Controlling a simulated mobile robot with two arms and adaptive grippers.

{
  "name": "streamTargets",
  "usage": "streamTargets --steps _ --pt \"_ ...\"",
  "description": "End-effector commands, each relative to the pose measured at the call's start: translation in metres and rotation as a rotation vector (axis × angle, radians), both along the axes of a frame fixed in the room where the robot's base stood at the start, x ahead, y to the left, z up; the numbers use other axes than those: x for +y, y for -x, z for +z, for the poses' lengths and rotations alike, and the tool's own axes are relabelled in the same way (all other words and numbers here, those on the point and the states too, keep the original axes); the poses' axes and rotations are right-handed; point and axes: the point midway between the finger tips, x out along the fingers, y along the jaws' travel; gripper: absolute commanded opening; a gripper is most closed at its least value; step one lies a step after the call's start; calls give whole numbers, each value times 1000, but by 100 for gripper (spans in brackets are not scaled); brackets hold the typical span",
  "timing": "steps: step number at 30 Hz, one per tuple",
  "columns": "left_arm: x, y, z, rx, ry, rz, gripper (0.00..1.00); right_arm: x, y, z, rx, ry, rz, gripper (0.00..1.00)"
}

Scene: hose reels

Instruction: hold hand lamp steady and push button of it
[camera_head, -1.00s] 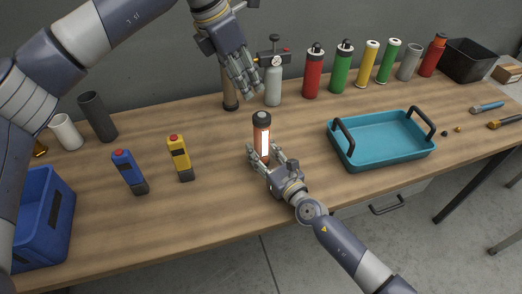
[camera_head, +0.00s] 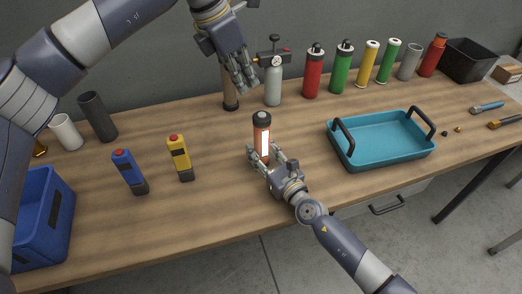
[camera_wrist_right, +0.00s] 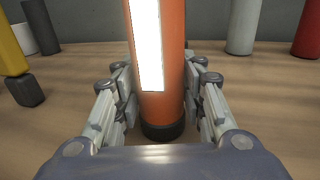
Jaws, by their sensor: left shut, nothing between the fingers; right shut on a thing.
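The hand lamp (camera_head: 261,143) is an orange cylinder with a dark cap and a bright white panel, upright near the middle of the table. My right gripper (camera_head: 264,161) is shut around its lower part. In the right wrist view, the fingers stand on both sides of the orange body (camera_wrist_right: 172,90), just above its dark base. I cannot tell whether the base touches the table. No button can be made out clearly; the dark cap is on top. My left gripper (camera_head: 247,87) is shut and empty, above and behind the lamp, apart from it.
A blue device (camera_head: 128,171) and a yellow device (camera_head: 179,157) stand left of the lamp. A teal tray (camera_head: 382,160) is at right. A grey bottle with a gauge (camera_head: 273,86) stands behind, near my left gripper. Several coloured cylinders line the back. A blue crate (camera_head: 47,215) is at far left.

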Motion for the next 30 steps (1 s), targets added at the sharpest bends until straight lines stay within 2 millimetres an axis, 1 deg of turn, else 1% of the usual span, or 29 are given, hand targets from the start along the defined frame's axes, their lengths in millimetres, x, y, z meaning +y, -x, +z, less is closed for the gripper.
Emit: streamTargets --steps 15,18,20,24,27,30 --pt "0 0 0 -1 -1 -1 0 0 0 0 0 0 0 8" --pt "-2 0 -3 -24 -2 -15 0 0 0 0 0 0 0 8" --pt "-6 -1 -5 -61 -3 -36 0 0 0 0 0 0 0 8" --pt "-18 -6 -8 -215 -1 -110 0 0 0 0 0 0 0 8" --pt "-28 -8 -4 -345 5 -164 0 0 0 0 0 0 0 8" --pt "-36 -10 5 -463 16 -206 0 0 0 0 0 0 0 8"
